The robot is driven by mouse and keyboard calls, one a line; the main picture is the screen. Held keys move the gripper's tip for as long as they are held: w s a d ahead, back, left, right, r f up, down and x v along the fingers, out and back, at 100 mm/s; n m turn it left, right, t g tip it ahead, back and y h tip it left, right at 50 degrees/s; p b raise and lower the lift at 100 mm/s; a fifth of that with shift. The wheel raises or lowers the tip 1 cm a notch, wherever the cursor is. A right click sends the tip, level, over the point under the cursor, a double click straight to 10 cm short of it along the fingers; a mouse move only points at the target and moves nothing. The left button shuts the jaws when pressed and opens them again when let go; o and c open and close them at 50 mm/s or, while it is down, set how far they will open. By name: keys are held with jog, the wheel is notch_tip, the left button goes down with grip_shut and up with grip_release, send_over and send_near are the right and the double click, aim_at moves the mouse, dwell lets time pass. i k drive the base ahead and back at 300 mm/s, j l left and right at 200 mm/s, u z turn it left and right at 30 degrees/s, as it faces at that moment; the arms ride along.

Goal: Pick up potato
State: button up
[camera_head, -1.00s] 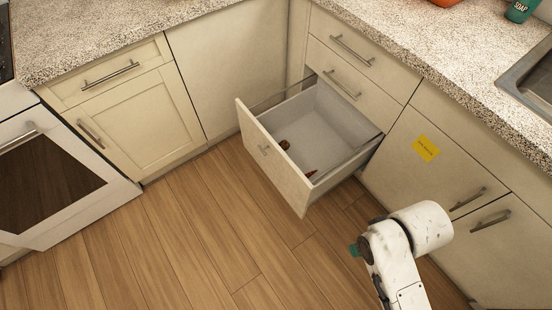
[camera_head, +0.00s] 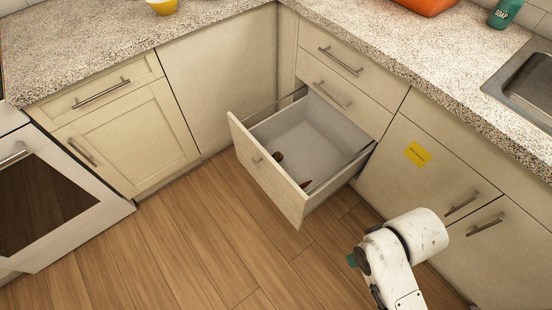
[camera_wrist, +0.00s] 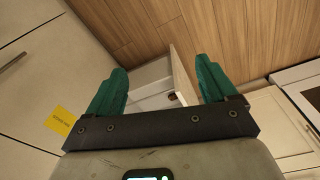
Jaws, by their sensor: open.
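An open drawer (camera_head: 240,157) holds a small brown roundish item (camera_head: 277,156) near its front panel, which may be the potato. A second small reddish-brown item (camera_head: 305,184) lies near the drawer's right front corner; both are too small to identify surely. My gripper (camera_wrist: 155,72) is open and empty in the wrist view, with its two green fingers apart. The drawer (camera_wrist: 182,75) shows beyond and between the fingers, with a small dark item (camera_wrist: 173,97) in it. In the head view, my arm is at the lower right, apart from the drawer, and most of the gripper is hidden.
The wooden floor (camera_head: 170,250) in front of the drawer is clear. Cabinets with bar handles (camera_head: 465,203) stand at right, and a white oven (camera_head: 60,195) at left. The speckled counter (camera_head: 200,35) carries an orange container (camera_head: 415,5), a soap bottle (camera_head: 505,12) and a yellow bowl (camera_head: 162,6).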

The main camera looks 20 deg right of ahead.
aim_at(278, 156)
jog(key=i+j+z, duration=0.35)
jog(key=i, duration=0.2)
jog(key=i+j+z, duration=0.3)
jog(key=i, duration=0.25)
jog(key=i+j+z, duration=0.35)
jog(key=i+j, duration=0.1)
jog(key=j, duration=0.05)
